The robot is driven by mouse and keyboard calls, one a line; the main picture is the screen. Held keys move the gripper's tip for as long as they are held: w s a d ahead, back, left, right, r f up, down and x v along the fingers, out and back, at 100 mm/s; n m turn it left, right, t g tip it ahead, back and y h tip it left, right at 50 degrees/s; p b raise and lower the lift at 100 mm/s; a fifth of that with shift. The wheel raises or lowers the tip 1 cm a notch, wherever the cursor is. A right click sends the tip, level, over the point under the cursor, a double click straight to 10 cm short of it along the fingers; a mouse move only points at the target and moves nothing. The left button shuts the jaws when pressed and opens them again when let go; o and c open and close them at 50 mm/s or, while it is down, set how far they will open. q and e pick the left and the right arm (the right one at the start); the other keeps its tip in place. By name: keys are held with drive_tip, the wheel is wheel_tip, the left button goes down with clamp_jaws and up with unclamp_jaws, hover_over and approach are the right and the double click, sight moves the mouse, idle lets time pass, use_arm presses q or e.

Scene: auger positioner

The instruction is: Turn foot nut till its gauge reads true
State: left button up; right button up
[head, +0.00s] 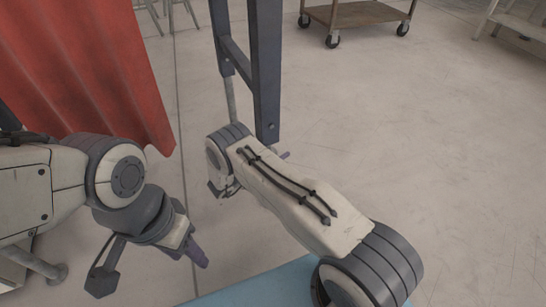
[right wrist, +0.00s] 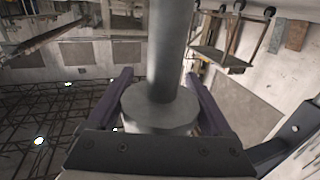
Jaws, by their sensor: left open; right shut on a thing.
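The foot nut (right wrist: 160,110) is a round grey collar on a thick grey rod (right wrist: 170,45) in the right wrist view. My right gripper (right wrist: 158,77) has one purple finger on each side of it and is shut on it. In the head view the thin rod (head: 231,100) runs down from the dark blue-grey frame (head: 266,70) behind my right wrist. The nut is hidden there by my right arm. My left gripper (head: 197,256) hangs at lower left, its purple fingers pointing down, open and apart from the frame. I see no gauge in either view.
A red curtain (head: 90,60) hangs at the left. A blue surface (head: 265,285) lies at the bottom edge. A wheeled cart (head: 358,14) stands at the back. The grey floor (head: 440,150) at the right is clear.

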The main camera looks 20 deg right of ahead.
drive_tip(key=m+g+b, duration=0.2)
drive_tip(key=g+b, duration=0.1)
drive_tip(key=s+m+g+b, duration=0.1)
drive_tip(key=m+g+b, duration=0.1)
drive_tip(key=g+b, duration=0.2)
drive_tip(key=s+m+g+b, duration=0.1)
drive_tip(key=m+g+b, duration=0.1)
drive_tip(key=g+b, duration=0.1)
drive_tip(key=shift+f+m+b, duration=0.3)
drive_tip(key=shift+m+b, duration=0.1)
drive_tip(key=shift+b, duration=0.3)
drive_tip(key=shift+s+r+m+g+b, duration=0.1)
drive_tip(key=shift+r+m+g+b, duration=0.1)
drive_tip(key=shift+m+g+b, duration=0.35)
drive_tip(key=shift+g, duration=0.25)
drive_tip(key=shift+r, duration=0.1)
drive_tip(key=o, duration=1.2)
drive_tip(key=shift+c, duration=0.2)
